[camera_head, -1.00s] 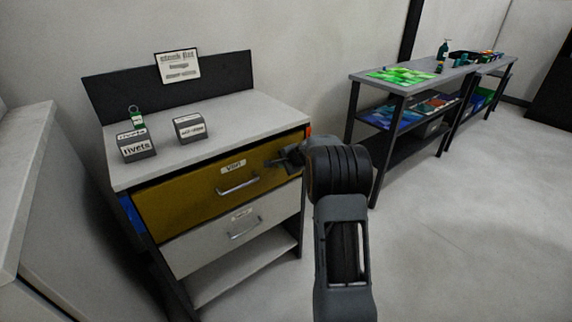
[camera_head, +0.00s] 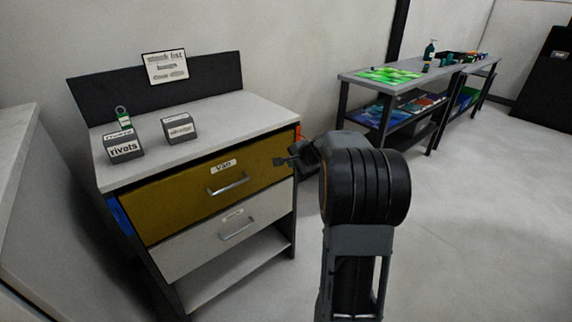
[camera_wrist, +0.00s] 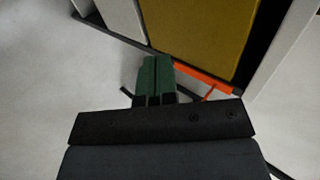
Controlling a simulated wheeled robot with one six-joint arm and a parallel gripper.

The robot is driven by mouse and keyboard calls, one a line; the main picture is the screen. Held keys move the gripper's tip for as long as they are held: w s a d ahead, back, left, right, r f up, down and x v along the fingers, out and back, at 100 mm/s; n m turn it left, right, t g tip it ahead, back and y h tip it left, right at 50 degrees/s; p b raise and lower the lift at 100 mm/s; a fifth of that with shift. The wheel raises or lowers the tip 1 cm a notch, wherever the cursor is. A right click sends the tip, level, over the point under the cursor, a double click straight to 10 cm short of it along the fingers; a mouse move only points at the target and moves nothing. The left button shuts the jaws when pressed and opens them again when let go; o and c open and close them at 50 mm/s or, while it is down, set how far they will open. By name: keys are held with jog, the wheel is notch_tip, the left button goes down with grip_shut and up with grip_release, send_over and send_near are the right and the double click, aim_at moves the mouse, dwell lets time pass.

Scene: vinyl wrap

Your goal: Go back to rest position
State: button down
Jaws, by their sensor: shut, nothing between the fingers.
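The yellow drawer fills the top of the wrist view (camera_wrist: 200,35). The drawer looks shut in the head view, and its handle (camera_head: 229,188) is free of the gripper. I cannot tell from these views how far the fingertips are from the drawer front.
The workbench top (camera_head: 215,125) holds a rivets box (camera_head: 124,151), another labelled box (camera_head: 180,128) and a green-tagged item (camera_head: 123,117). A white drawer (camera_head: 215,235) is below. A long table (camera_head: 420,72) stands back right. Open floor (camera_head: 490,200) lies to the right.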

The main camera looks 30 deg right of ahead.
jog(key=s+a+r+n+g+p, duration=0.1)
jog(key=s+a+n+g+p, duration=0.4)
jog(key=s+a+n, duration=0.5)
jog(key=s+a+r+n+p, duration=0.3)
jog(key=s+a+r+p, duration=0.2)
jog(key=s+r+p, duration=0.2)
jog(key=s+a+r+n+h+p, duration=0.1)
jog(key=s+a+r+n+p, duration=0.2)
jog(key=s+a+r+p, duration=0.3)
notch_tip(320, 180, up, 4)
jog(key=shift+s+a+r+g+p, duration=0.3)
jog(key=shift+s+p, duration=0.4)
jog(key=shift+s, duration=0.4)
